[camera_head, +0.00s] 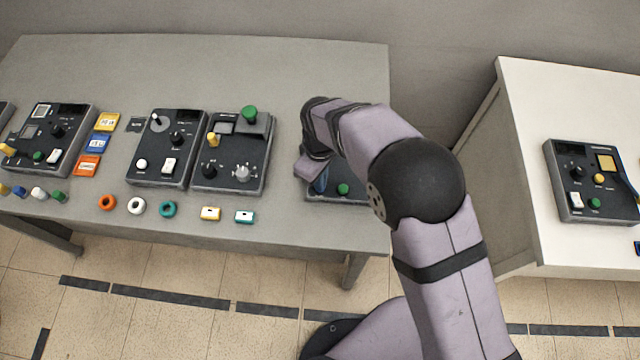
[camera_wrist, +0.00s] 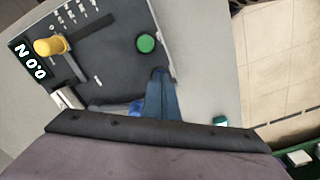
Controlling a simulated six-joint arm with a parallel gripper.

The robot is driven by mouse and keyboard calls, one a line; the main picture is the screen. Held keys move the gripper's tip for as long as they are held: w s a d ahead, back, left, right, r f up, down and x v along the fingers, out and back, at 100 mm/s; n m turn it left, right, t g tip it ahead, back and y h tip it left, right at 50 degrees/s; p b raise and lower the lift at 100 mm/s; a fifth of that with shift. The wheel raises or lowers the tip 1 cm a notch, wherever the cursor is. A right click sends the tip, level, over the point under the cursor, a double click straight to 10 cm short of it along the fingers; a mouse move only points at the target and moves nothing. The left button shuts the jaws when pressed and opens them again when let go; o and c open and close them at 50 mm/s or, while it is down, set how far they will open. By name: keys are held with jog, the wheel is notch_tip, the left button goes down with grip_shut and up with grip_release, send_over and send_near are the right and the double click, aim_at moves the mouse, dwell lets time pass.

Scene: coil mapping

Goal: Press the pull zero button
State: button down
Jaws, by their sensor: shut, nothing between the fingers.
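A dark panel (camera_head: 355,197) lies on the grey table under my arm, partly hidden by it. It also shows in the wrist view (camera_wrist: 115,57), with a display (camera_wrist: 32,65) reading 0.0 N, a yellow knob (camera_wrist: 50,46) on a slot, and a round green button (camera_wrist: 146,44). The green button also shows in the head view (camera_head: 343,189). The small labels are unreadable, so I cannot confirm which control is pull zero. My gripper (camera_wrist: 160,76) has blue fingers, shut and empty, over the panel edge near the green button. Contact cannot be told. In the head view the gripper (camera_head: 321,184) is mostly hidden.
Coloured rings (camera_head: 136,206) and small blocks (camera_head: 210,213) lie along the front of the table. A white table (camera_head: 520,110) with another panel (camera_head: 592,180) stands at the right, across a gap.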

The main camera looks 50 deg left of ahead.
jog(key=shift+r+p, duration=2.3)
jog(key=shift+r, duration=0.95)
jog(key=shift+a+m, duration=0.2)
jog(key=shift+m, duration=0.9)
jog(key=s+d+f+m, duration=0.1)
jog(key=d, duration=0.2)
jog(key=s+d+f+h, duration=0.1)
jog(key=d+f, duration=0.1)
jog(key=d, duration=0.1)
jog(key=s+d+f+m+h, duration=0.1)
jog(key=d+f, duration=0.1)
jog(key=d, duration=0.2)
jog(key=shift+m+g, duration=0.3)
jog(key=w+d+r+m, duration=0.3)
jog(key=d+r+m, duration=0.2)
jog(key=d, duration=0.7)
jog(key=w+d+r+m+y, duration=0.1)
jog(key=w+d+r+m, duration=0.2)
jog(key=d, duration=1)
jog(key=w+d+r+m+y, duration=0.1)
jog(key=w+d+r+m, duration=0.2)
jog(key=d+r+m, duration=0.4)
jog(key=d+m, duration=0.1)
jog(key=d, duration=0.5)
jog(key=shift+w+r, duration=0.15)
jog(key=shift+w, duration=0.25)
